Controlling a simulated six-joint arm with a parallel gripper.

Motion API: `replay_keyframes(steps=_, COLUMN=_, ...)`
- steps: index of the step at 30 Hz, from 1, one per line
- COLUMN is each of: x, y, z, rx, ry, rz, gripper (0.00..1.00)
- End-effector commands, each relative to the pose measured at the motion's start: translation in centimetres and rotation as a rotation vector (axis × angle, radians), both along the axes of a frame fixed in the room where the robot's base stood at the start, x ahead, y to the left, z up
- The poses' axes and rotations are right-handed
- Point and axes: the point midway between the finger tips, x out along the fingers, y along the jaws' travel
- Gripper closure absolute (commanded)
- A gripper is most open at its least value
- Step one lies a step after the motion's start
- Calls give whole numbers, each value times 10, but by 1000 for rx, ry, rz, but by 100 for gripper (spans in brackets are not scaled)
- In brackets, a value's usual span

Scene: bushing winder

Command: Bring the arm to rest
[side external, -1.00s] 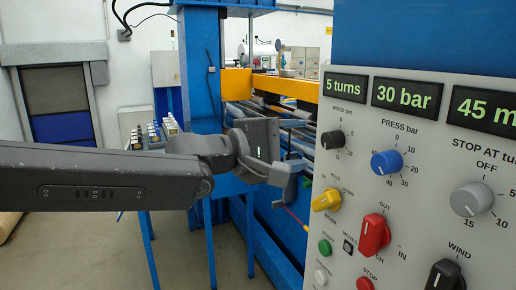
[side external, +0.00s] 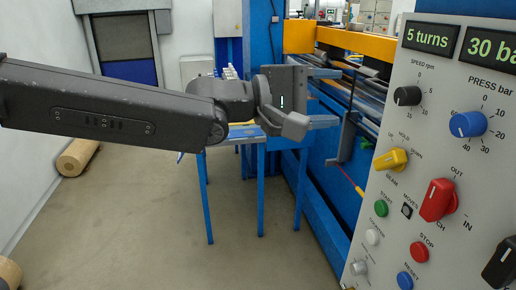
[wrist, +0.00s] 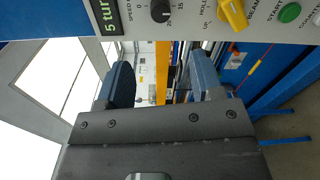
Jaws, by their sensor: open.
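My arm reaches in from the left in the side external view and ends in my gripper (side external: 328,97), which is held in the air left of the control panel (side external: 455,150). The gripper also shows in the wrist view (wrist: 160,82), with its two dark fingers wide apart and nothing between them. It is clear of the panel's knobs and buttons in the side view.
The panel has a black speed knob (side external: 407,96), a blue press knob (side external: 467,124), a yellow lever (side external: 391,160) and a red switch (side external: 437,200). The blue winder frame (side external: 262,60) and a blue-legged table stand behind the gripper. Open floor (side external: 120,225) lies below the arm.

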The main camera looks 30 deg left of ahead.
Motion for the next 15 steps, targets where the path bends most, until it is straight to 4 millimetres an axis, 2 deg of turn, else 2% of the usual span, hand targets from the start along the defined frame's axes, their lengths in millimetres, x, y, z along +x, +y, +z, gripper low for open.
replay_keyframes(steps=4, x=-1, y=3, z=4, rx=9, ry=-15, rz=-3, gripper=39)
replay_keyframes(steps=8, x=-9, y=20, z=20, rx=56, ry=-86, rz=-23, gripper=39)
replay_keyframes(steps=12, x=-31, y=45, z=40, rx=165, ry=-207, rz=-77, gripper=39)
replay_keyframes(steps=15, x=-52, y=60, z=46, rx=265, ry=-279, rz=-129, gripper=39)
